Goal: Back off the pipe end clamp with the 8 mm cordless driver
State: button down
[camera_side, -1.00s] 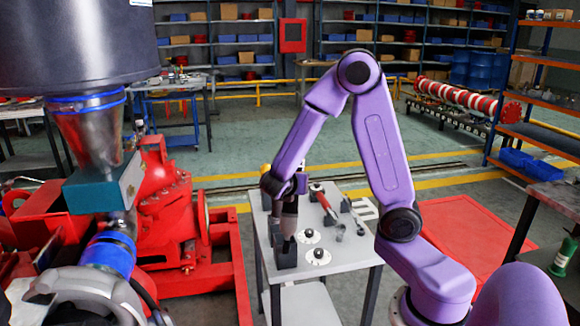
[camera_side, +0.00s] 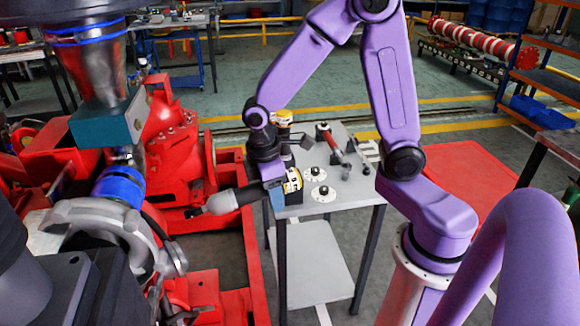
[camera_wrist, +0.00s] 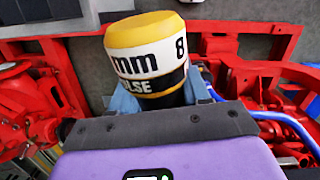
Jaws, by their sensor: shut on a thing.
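The cordless driver (camera_side: 228,200) has a grey nose that points left, roughly level, and a white-and-black end. A large grey metal clamp (camera_side: 90,218), which looks like the pipe end clamp, sits below the blue sleeve (camera_side: 120,187) at the left. The driver's tip is to the right of it and apart from it in the picture. The clamp's screw cannot be made out.
The small grey table (camera_side: 318,212) holds two white discs with black knobs (camera_side: 320,193), a red-handled tool (camera_side: 330,140) and a yellow-topped item (camera_side: 283,118). The red pump frame (camera_side: 205,290) fills the lower left. A dark grey cylinder (camera_side: 25,265) stands in the left foreground.

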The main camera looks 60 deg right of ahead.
aim_at(229, 205)
jog(key=shift+m+t+y, duration=0.4)
jog(key=shift+m+y, duration=0.2)
jog(key=shift+m, duration=0.3)
jog(key=a, duration=0.5)
jog(key=shift+a+r, duration=0.15)
jog(key=shift+r, duration=0.05)
jog(key=shift+w, duration=0.1)
jog(key=shift+w+a, duration=1.55)
jog(key=shift+a, duration=0.05)
jog(key=shift+w+a+r, duration=0.1)
jog(key=shift+w+a, duration=0.4)
jog(key=shift+a, duration=0.05)
dwell(2.3)
jog(key=shift+s+d, duration=0.1)
dwell(1.0)
